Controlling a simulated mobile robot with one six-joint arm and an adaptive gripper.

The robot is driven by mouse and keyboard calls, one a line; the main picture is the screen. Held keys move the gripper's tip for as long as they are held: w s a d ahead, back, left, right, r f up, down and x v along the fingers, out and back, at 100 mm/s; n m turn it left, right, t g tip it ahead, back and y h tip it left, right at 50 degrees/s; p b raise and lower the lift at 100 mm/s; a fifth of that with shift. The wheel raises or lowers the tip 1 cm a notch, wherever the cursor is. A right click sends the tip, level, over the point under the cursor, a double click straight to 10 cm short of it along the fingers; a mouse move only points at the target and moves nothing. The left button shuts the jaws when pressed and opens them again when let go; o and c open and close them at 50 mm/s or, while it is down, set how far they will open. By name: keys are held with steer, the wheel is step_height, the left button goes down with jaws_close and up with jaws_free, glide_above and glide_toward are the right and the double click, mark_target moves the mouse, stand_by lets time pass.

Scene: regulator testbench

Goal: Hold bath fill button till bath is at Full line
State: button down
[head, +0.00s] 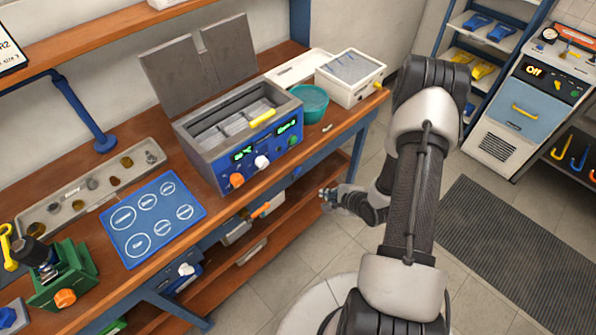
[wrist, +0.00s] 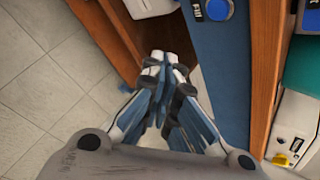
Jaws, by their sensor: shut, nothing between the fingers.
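The bath (head: 181,134) is a grey open-topped tank with a blue front panel on the bench, its grey lid (head: 200,62) raised behind it. In the wrist view, my shut gripper (wrist: 165,62) points toward the bench's blue frame (wrist: 222,60).
A teal bowl (head: 312,103) and a white box (head: 352,90) stand right of the bath. A blue mat (head: 151,240) with white circles and a parts tray (head: 60,207) lie to its left. Lower shelves hold items. The floor before the bench is open, with a dark mat right.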

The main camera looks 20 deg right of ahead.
mark_target(297, 171)
steer(key=shift+w, duration=0.1)
steer(key=w+a+b, duration=0.1)
steer(key=w+a, duration=0.2)
steer(key=w, duration=0.5)
steer(key=shift+w, duration=0.15)
stand_by(1.4)
steer(key=shift+w+a, duration=0.2)
steer(key=shift+w, duration=0.1)
steer(key=shift+w+a, duration=0.1)
steer(key=shift+w, duration=0.35)
stand_by(4.8)
